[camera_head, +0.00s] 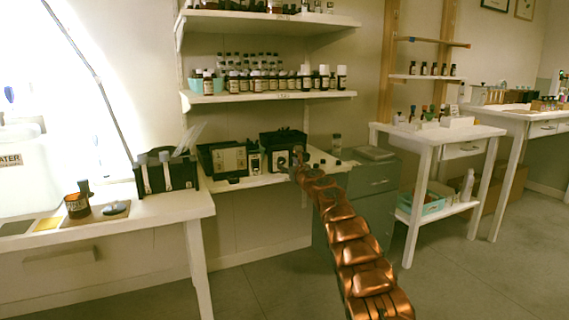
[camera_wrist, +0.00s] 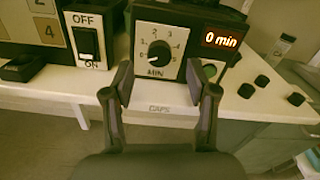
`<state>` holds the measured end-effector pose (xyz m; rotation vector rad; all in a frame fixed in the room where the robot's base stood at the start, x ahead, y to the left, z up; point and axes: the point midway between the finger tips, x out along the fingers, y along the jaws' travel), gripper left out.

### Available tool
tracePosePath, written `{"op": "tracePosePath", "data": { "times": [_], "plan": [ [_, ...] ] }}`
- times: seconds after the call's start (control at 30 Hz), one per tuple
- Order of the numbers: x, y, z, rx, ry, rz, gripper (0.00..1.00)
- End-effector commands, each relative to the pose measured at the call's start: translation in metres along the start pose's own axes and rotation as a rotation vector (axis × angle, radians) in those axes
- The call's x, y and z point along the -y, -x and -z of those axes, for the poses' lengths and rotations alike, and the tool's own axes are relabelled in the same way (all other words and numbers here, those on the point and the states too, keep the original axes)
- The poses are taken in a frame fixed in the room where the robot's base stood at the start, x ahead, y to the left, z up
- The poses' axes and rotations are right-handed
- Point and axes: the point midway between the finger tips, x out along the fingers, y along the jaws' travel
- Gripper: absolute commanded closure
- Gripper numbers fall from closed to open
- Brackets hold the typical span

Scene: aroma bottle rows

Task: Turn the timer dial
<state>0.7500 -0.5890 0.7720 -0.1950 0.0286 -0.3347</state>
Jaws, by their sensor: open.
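A green button (camera_wrist: 210,70) sits right of the dial, partly hidden by a finger. My gripper (camera_wrist: 160,80) is open in front of the timer, one finger at each side of the dial's lower part, with nothing between them. In the head view, my gripper (camera_head: 299,166) is at the timer (camera_head: 282,148) on the shelf bench, and its fingers are too small to judge.
An OFF/ON switch (camera_wrist: 88,42) stands left of the timer, beside a numbered panel (camera_wrist: 30,22). Several black caps (camera_wrist: 262,81) lie to the right on the white bench (camera_wrist: 150,107). Bottle shelves (camera_head: 270,96) hang above. A grey cabinet (camera_head: 372,180) stands right of the bench.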

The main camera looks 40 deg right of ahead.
Motion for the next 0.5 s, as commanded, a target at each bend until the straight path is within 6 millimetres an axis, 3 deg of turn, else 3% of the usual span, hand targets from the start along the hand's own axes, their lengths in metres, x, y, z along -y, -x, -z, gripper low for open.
{"op": "tracePosePath", "data": {
  "times": [0.5],
  "plan": [
    [-0.001,-0.024,0.0,0.001,-0.004,-0.003,0.42]
  ]
}}
